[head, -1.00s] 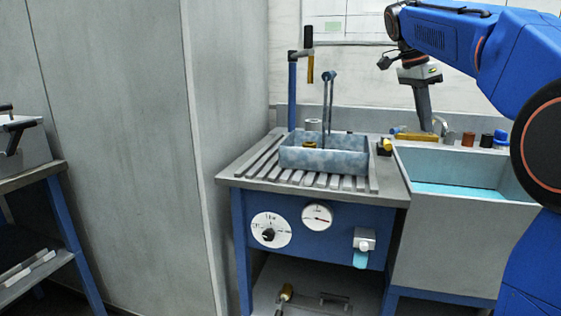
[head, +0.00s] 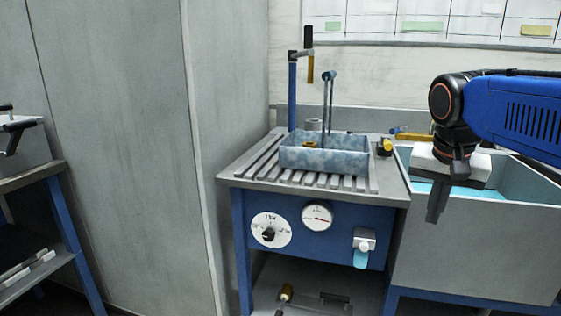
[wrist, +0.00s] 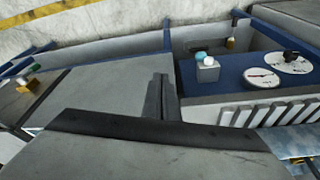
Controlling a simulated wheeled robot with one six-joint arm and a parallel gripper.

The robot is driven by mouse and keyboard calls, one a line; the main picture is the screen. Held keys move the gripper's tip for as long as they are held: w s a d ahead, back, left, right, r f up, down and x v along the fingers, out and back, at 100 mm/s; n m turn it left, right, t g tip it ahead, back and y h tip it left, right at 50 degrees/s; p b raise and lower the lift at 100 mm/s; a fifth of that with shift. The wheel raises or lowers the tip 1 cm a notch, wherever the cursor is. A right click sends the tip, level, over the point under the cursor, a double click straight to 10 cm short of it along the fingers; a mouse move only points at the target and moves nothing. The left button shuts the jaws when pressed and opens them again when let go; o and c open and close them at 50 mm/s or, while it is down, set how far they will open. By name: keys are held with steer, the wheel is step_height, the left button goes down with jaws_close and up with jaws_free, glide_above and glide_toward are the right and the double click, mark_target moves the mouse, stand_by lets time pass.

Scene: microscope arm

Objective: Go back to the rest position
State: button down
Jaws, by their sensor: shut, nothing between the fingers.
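My gripper (head: 435,207) hangs pointing down in front of the sink basin in the head view, on the right. Its dark fingers are together and hold nothing. In the wrist view my gripper (wrist: 160,98) shows as two dark fingers close together at the centre. My blue arm comes in from the right edge of the head view. No marker for a rest position shows.
A blue workbench (head: 320,242) with a slatted top carries a mottled grey-blue tray (head: 323,159). A tall crank post (head: 292,95) rises behind it. The sink (head: 480,250) adjoins on the right. A grey cabinet (head: 120,150) stands left.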

steer(key=s+a+f+n+t, duration=0.1)
steer(key=s+f+n, duration=0.2)
steer(key=s+f, duration=0.3)
steer(key=s+a+f+n+y, duration=0.1)
steer(key=s+a+f+n, duration=0.1)
steer(key=s+f, duration=0.5)
step_height(320, 180, down, 5)
steer(key=shift+s+a+r+n+t+y, duration=0.1)
steer(key=shift+s+a+n+t+y, duration=0.2)
steer(key=shift+n, duration=0.5)
